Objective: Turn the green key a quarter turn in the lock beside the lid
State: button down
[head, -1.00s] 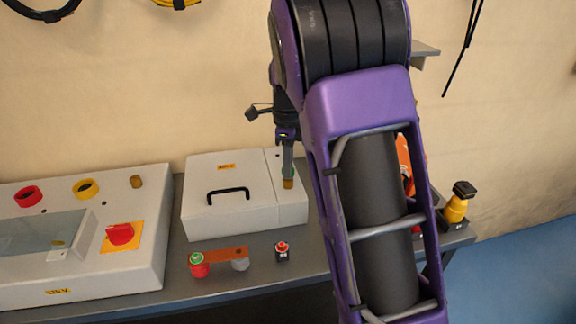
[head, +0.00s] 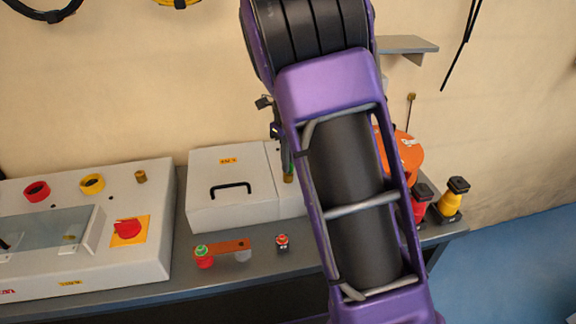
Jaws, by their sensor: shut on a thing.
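The grey box with the lid (head: 232,170) stands on the bench, its lid with the black handle lying shut. On the narrow strip to the right of the lid is the brass lock (head: 289,178). A bit of the green key (head: 288,162) shows just above the lock. My gripper (head: 287,158) is at the lock, pointing down, and is shut on the green key. My purple arm hides the right side of the gripper and of the box, so the key's exact angle cannot be told.
A control panel (head: 140,265) with a red knob (head: 128,227) stands at the left. In front of the box are a copper strip (head: 222,247) and a small red-topped block (head: 282,243). An orange reel (head: 405,155) and red and yellow plugs (head: 452,203) stand at the right.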

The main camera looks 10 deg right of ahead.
jog(key=m, duration=0.5)
jog(key=shift+m, duration=0.3)
jog(key=shift+m, duration=0.6)
jog(key=c, duration=1.5)
grip_release()
jog(key=shift+m, duration=0.6)
jog(key=o, duration=0.6)
